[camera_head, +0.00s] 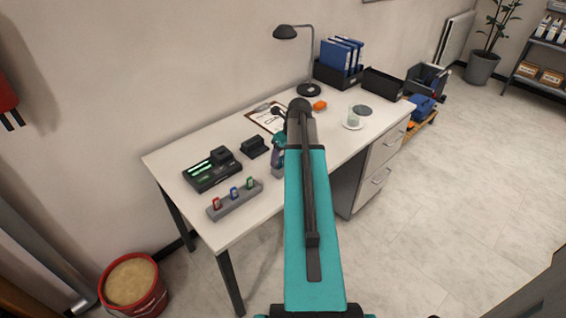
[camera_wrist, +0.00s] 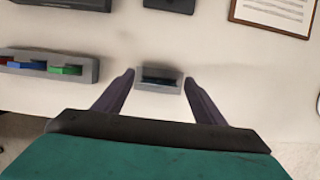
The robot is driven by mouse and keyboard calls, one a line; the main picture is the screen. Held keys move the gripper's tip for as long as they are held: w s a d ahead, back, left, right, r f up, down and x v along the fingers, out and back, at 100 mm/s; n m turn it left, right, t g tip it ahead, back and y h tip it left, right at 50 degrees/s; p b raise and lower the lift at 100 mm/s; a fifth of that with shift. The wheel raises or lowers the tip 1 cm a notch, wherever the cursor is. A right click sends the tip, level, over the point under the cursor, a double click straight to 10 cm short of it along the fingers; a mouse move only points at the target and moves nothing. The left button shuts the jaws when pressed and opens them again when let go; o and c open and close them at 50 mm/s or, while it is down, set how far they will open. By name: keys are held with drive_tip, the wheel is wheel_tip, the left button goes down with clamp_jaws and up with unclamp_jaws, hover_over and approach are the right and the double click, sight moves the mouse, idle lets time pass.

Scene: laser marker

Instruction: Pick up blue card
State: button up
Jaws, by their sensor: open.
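The blue card (camera_head: 234,193) stands in the middle of a light grey holder (camera_head: 222,212), between a red card (camera_head: 216,203) and a green card (camera_head: 250,183). In the wrist view the blue card (camera_wrist: 27,66) is at the left, in the same holder (camera_wrist: 88,72). My gripper (camera_wrist: 158,78) is open, its two dark purple fingers apart, to the right of the holder. A small grey block with a dark slot (camera_wrist: 160,86) shows between the fingertips, and I see nothing gripped. In the head view my arm hides part of the gripper (camera_head: 279,160).
A black device with green lights (camera_head: 212,170) and a small black stand (camera_head: 254,147) are behind the holder.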

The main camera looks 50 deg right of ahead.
drive_tip(key=shift+w+f, duration=0.15)
drive_tip(key=shift+f, duration=0.2)
idle(0.3)
drive_tip(key=c, duration=1.2)
drive_tip(key=shift+r, duration=0.2)
drive_tip(key=shift+c, duration=0.2)
drive_tip(key=shift+r+b, duration=0.45)
drive_tip(key=shift+r, duration=1.1)
drive_tip(key=s+d+r+b, duration=0.1)
drive_tip(key=s+d+b, duration=0.1)
drive_tip(key=s, duration=1.3)
drive_tip(key=shift+s+d+r, duration=0.3)
drive_tip(key=shift+s+d, duration=0.1)
drive_tip(key=shift+d, duration=0.2)
